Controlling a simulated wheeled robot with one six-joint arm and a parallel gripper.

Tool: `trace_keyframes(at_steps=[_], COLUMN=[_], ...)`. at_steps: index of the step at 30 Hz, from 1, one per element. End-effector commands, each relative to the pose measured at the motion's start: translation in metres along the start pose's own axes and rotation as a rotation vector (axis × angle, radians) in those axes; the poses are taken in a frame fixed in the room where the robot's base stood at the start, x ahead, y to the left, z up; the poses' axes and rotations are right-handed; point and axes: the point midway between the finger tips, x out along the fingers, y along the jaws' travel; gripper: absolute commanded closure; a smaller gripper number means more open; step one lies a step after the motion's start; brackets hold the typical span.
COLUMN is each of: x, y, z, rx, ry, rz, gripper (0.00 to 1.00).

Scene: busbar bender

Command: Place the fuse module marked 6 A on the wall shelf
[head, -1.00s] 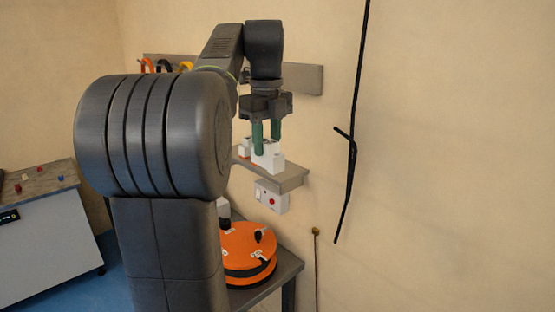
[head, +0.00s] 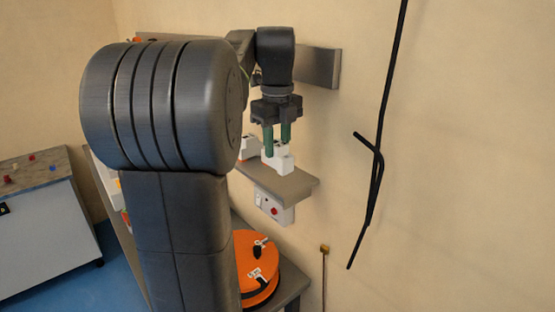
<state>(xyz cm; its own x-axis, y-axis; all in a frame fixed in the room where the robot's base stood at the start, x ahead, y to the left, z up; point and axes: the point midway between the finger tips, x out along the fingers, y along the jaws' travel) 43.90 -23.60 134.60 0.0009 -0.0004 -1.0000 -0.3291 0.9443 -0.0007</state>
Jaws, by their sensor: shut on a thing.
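My gripper (head: 277,140) points down over the wall shelf (head: 290,186), its two green fingers shut on a white fuse module (head: 284,163). The module is at the shelf's top surface; I cannot tell whether it rests on it or hangs just above. Its marking is too small to read. Another white module with an orange part (head: 248,149) stands on the shelf to the left, partly hidden by my arm.
A white box with a red button (head: 273,209) is on the wall under the shelf. An orange round reel (head: 256,270) lies on a table below. Black cables (head: 378,150) hang on the wall at right. A grey rail (head: 318,67) is behind my arm. A console (head: 40,220) stands at far left.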

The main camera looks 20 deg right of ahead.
Motion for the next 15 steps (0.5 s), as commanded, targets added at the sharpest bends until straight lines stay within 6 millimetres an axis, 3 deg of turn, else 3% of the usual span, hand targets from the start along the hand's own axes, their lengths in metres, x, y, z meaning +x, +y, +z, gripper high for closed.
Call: trace_keyframes(at_steps=[9, 15], x=[0.04, 0.043], y=[0.0, 0.0], z=[0.0, 0.0], rx=[0.0, 0.0], ry=[0.002, 0.0], rz=[0.002, 0.0], gripper=[0.95, 0.95])
